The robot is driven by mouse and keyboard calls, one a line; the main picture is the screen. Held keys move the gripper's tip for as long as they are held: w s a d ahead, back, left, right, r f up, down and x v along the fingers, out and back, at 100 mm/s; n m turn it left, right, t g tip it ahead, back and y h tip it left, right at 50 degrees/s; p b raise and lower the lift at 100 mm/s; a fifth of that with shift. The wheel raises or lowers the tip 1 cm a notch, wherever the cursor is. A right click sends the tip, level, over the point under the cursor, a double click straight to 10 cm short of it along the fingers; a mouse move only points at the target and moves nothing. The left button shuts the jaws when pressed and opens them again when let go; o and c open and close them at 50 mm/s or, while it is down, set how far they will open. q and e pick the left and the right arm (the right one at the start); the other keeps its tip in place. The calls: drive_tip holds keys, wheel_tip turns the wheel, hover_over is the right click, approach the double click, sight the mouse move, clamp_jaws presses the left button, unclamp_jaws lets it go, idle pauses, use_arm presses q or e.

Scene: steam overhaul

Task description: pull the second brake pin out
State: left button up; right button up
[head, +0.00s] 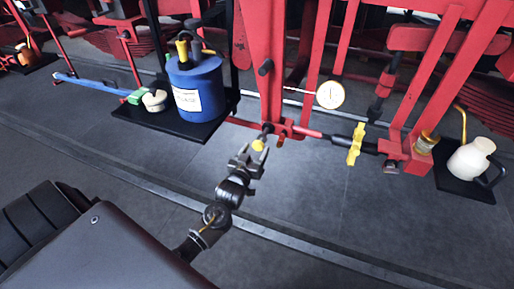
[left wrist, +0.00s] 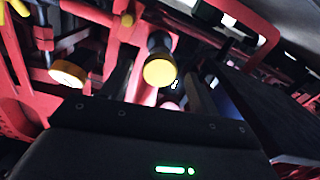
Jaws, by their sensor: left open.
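A pin with a round yellow head (head: 258,145) sticks out of the red brake rigging, low on the red upright. I take it for the brake pin. My left gripper (head: 252,160) is open just in front of that yellow head. In the left wrist view the yellow head (left wrist: 160,71) shows between the two dark fingers of the left gripper (left wrist: 160,88), with dark shaft behind it. I see no finger touching it. The pin's far end is hidden in the rigging. My right gripper is not in view.
A blue drum (head: 197,86) with tools stands on a black mat at left. A white jug (head: 469,158) stands at right. The floor in front is clear.

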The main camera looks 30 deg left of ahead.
use_arm(q)
drive_tip(key=s+d+b, duration=0.1)
drive_tip(key=s, duration=0.7)
drive_tip(key=shift+s+d, duration=0.15)
drive_tip(key=shift+d, duration=0.15)
drive_tip(key=s+d+f+m+g+h, duration=0.1)
drive_tip(key=s+f+g, duration=0.15)
drive_tip(key=f, duration=0.75)
drive_tip(key=s+d+f+m+g+h, duration=0.1)
drive_tip(key=s+f+m+g, duration=0.15)
drive_tip(key=f, duration=0.85)
drive_tip(key=s+d+f+m+g, duration=0.15)
drive_tip(key=s+f, duration=0.25)
drive_tip(key=f, duration=0.6)
drive_tip(key=s+f+g+h, duration=0.1)
drive_tip(key=s+f+g, duration=0.5)
drive_tip(key=s+f, duration=0.85)
drive_tip(key=s+f+g, duration=0.2)
drive_tip(key=s+f, duration=0.1)
drive_tip(key=s, duration=0.6)
drive_tip(key=s+d+f+m+g, duration=0.1)
drive_tip(key=s+f+g, duration=0.1)
drive_tip(key=s, duration=0.8)
drive_tip(key=shift+d+f, duration=0.15)
drive_tip(key=shift+f, duration=0.5)
drive_tip(key=shift+c, duration=0.4)
